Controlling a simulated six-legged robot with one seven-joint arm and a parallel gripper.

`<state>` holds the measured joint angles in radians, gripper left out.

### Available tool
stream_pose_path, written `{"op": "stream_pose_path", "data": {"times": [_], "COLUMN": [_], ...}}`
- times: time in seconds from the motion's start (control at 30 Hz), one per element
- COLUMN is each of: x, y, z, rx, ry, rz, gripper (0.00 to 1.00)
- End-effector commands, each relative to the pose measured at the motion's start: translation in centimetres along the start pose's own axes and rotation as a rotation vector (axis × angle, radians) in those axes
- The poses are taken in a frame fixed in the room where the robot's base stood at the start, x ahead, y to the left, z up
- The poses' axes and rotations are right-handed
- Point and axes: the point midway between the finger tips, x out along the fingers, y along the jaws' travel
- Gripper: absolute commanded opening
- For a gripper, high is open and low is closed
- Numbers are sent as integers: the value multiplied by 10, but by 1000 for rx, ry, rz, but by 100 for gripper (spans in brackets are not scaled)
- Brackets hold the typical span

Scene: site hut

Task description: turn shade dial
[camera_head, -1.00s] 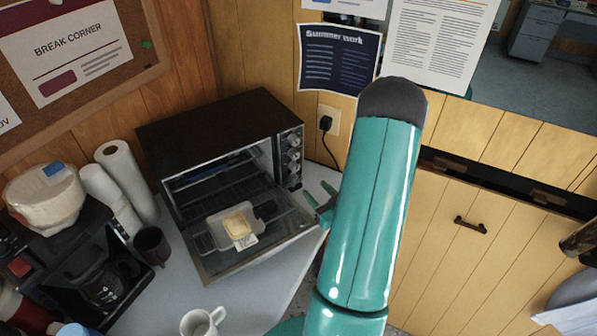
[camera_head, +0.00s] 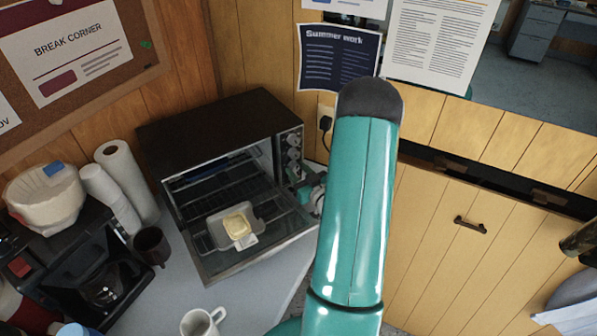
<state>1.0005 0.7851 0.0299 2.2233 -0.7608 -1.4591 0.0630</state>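The toaster oven (camera_head: 205,118) stands on the counter with its door (camera_head: 210,262) down and open. Its column of dials (camera_head: 292,153) is on the right side of the front; the lower dials are partly hidden by my gripper. Which one is the shade dial I cannot read. A small tray with a pale, bread-like piece (camera_head: 237,226) lies on the open door. My gripper (camera_head: 302,182) is at the lower part of the dial column, mostly hidden behind my teal arm. Its fingers are too small and covered to tell whether they are open or touching a dial.
A dark cup (camera_head: 151,246), paper rolls (camera_head: 127,180) and a coffee maker (camera_head: 95,275) stand left of the oven. A white mug (camera_head: 202,322) is in front. A wall outlet with a plug (camera_head: 325,122) is right of the oven.

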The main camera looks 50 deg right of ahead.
Motion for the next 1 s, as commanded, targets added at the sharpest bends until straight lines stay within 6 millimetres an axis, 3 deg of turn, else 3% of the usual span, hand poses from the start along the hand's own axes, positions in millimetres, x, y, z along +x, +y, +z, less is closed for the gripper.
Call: {"op": "stream_pose_path", "data": {"times": [0.03, 0.13, 0.17, 0.6, 0.9, 0.93, 1.0], "x": [0, 0, 0, 0, 0, 0, 0], "y": [0, 0, 0, 0, 0, 0, 0], "z": [0, 0, 0, 0, 0, 0, 0], "rx": [0, 0, 0, -235, -248, -248, -247], "ry": [0, 0, 0, 0, 0, 0, 0], "rz": [0, 0, 0, 0, 0, 0, 0], "gripper": [25, 5, 3, 4, 4, 32, 46]}}
